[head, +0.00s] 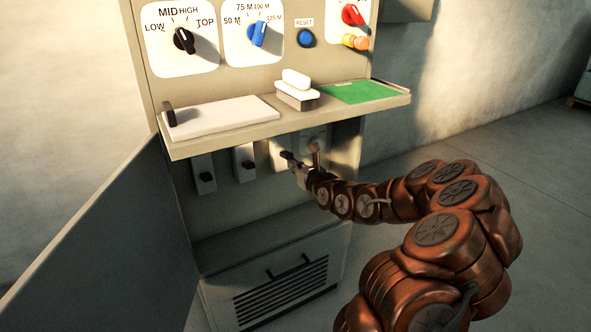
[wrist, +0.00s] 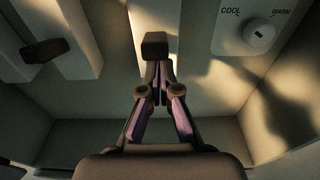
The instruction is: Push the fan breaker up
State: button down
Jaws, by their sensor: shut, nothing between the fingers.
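A row of switches with dark levers sits in the recess under the cabinet shelf: a left one (head: 204,178), a middle one (head: 245,164) and a right one (head: 286,155). No label naming the fan breaker is readable. My gripper (head: 298,166) is shut and empty at the right switch. In the wrist view my gripper's closed fingertips (wrist: 157,75) are just below the right dark lever (wrist: 155,46) and partly overlap its plate. Whether they touch it I cannot tell. A neighbouring lever (wrist: 44,50) is to the left.
A COOL/WARM dial (wrist: 260,34) is right of the right switch. The shelf (head: 285,122) overhangs the switches and carries a white block (head: 296,88) and a green panel (head: 358,91). An open door (head: 95,240) stands at the left. A vented unit (head: 280,285) is below.

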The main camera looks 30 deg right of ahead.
jog(key=s+f+b, duration=0.2)
jog(key=s+f, duration=0.2)
jog(key=s, duration=0.5)
dwell(0.7)
jog(key=s+b, duration=0.1)
jog(key=b, duration=0.2)
jog(key=shift+r, duration=0.1)
jog(key=s+b, duration=0.1)
jog(key=b, duration=0.2)
jog(key=shift+a, duration=0.1)
jog(key=shift+r, duration=0.15)
dwell(0.4)
